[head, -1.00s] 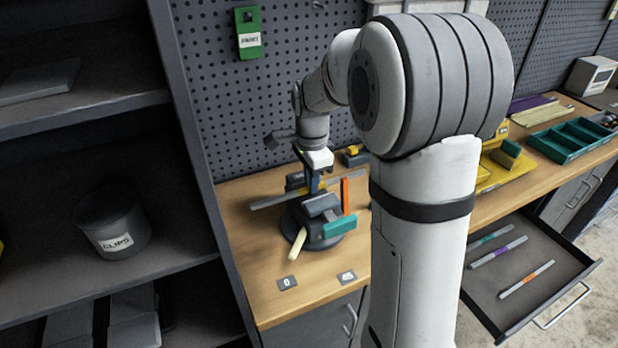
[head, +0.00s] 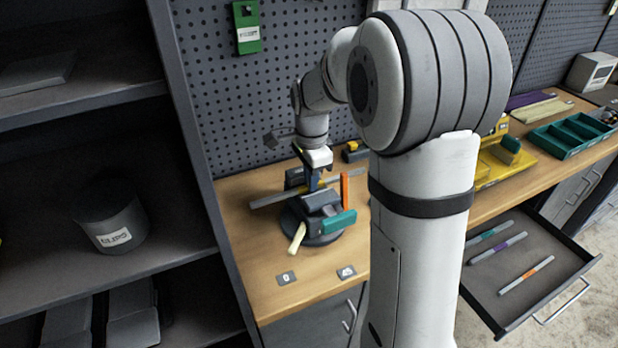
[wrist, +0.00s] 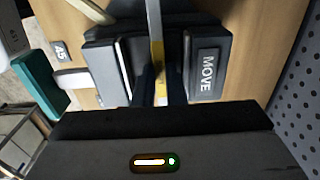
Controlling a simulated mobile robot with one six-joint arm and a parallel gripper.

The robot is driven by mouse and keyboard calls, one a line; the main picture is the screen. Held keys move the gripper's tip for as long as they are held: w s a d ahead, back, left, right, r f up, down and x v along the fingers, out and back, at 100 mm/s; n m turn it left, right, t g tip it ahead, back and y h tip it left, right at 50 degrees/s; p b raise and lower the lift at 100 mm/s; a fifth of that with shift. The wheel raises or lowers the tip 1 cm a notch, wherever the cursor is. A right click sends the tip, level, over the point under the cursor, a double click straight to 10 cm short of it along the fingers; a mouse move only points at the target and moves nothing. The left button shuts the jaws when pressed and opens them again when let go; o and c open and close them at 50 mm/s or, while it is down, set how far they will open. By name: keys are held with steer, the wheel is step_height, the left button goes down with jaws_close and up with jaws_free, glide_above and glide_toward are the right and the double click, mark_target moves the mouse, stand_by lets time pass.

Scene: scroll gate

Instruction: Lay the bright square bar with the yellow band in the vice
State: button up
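The bright square bar (head: 268,200) with the yellow band shows as a long grey bar across the vice in the head view. In the wrist view its yellow band (wrist: 159,58) is between the two jaws of the vice (wrist: 104,70). The right jaw carries a MOVE label (wrist: 208,70). The vice (head: 318,207) stands on the bench with a teal block at its front. My gripper (wrist: 162,88) has its dark fingers close on both sides of the bar, at the band, and looks shut on it. Whether the bar touches the vice bed is hidden.
An orange upright piece (head: 345,190) stands beside the vice. An open drawer (head: 560,292) at the right holds bars with teal, purple and orange bands. A green tray (head: 570,143) and a yellow holder (head: 497,170) are farther along the bench. A dark shelf (head: 80,270) is at left.

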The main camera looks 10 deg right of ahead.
steer(key=o, duration=0.6)
steer(key=shift+c, duration=0.2)
step_height(320, 180, up, 8)
steer(key=shift+f, duration=0.25)
steer(key=shift+r, duration=0.2)
steer(key=shift+s, duration=0.1)
steer(key=s+f+n+t, duration=0.2)
steer(key=s+f+n, duration=0.1)
steer(key=s+n, duration=1.2)
steer(key=s, duration=0.6)
steer(key=shift+s+a+f+n+t, duration=0.15)
steer(key=shift+s+f+n+t, duration=0.15)
steer(key=shift+n+t, duration=0.1)
